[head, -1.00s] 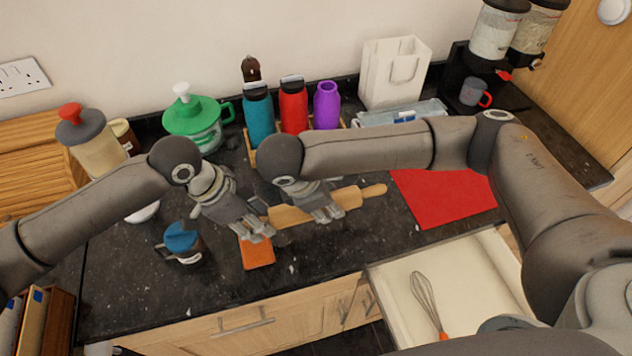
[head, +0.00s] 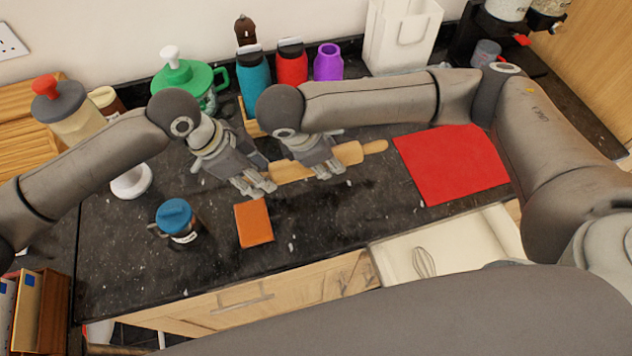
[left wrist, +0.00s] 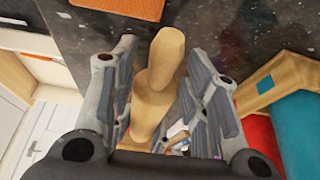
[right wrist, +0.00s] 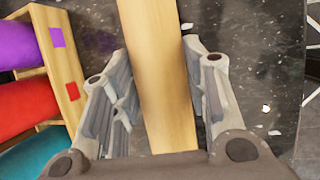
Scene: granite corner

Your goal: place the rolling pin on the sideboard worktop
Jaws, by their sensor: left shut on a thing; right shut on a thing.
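The wooden rolling pin (head: 350,153) is held crosswise above the dark speckled granite worktop (head: 320,225), with a shadow on the stone below it. My left gripper (head: 258,186) is shut on its left end, and my right gripper (head: 328,171) is shut on its barrel; the right handle sticks out free. The left wrist view shows a rounded handle (left wrist: 165,55) and part of the barrel between the fingers. The right wrist view shows the barrel (right wrist: 158,70) between the fingers. Parts of the pin are hidden behind both grippers.
A red mat (head: 452,163) lies to the right, above an open drawer (head: 395,262) with a whisk (head: 424,262). Bottles (head: 291,65) line the back. The front middle is clear.

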